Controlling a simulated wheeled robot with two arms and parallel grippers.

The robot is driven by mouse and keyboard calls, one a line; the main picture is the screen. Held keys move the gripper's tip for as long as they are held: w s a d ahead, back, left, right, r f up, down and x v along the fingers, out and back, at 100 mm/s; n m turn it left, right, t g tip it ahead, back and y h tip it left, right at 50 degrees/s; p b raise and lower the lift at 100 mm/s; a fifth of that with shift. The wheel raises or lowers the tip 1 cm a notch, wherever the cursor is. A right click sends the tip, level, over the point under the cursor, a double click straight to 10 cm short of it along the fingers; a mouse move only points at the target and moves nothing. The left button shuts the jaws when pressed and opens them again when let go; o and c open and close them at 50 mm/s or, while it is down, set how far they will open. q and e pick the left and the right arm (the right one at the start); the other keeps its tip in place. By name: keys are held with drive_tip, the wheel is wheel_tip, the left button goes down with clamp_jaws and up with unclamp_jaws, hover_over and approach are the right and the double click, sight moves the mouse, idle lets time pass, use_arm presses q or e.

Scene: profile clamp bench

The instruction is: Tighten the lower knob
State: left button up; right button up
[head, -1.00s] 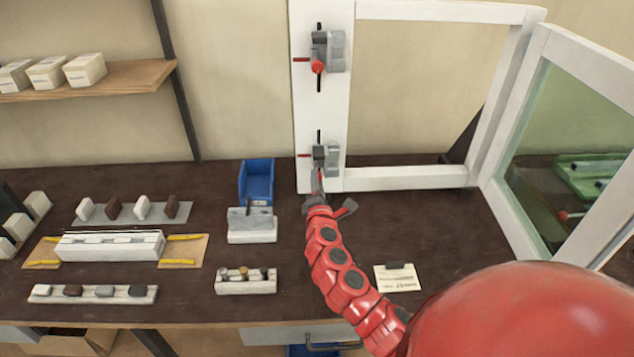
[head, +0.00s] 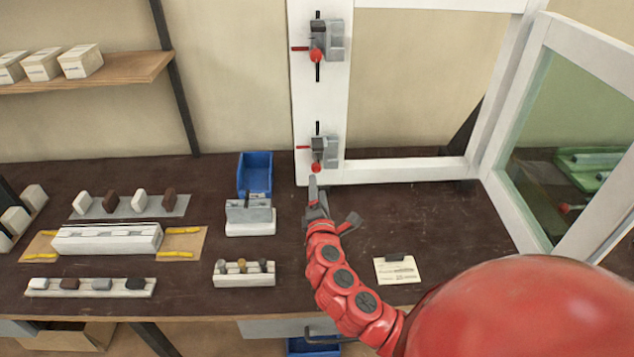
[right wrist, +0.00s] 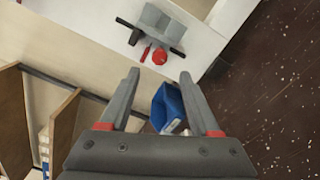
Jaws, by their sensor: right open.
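The lower knob (head: 317,167) is red and sits at the bottom of the lower grey clamp (head: 323,148) on the white upright (head: 334,110) of the frame. In the right wrist view the red knob (right wrist: 159,56) shows ahead of the fingers, with a red bar beside it and the grey clamp (right wrist: 157,24) behind. My right gripper (head: 313,187) is just below the knob in the head view. It is open and empty; its fingers (right wrist: 160,75) are apart and not touching the knob. My left gripper is in neither view.
The upper clamp (head: 327,40) has its own red knob. A blue bin (head: 255,174) and a grey block holder (head: 250,215) stand left of my right gripper. A glazed sash (head: 575,140) stands at the right. The bench between is mostly clear, with a paper card (head: 397,270).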

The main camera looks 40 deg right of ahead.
drive_tip(key=p+v, duration=0.1)
drive_tip(key=v, duration=0.9)
drive_tip(key=shift+s+p, duration=0.15)
drive_tip(key=shift+p, duration=0.25)
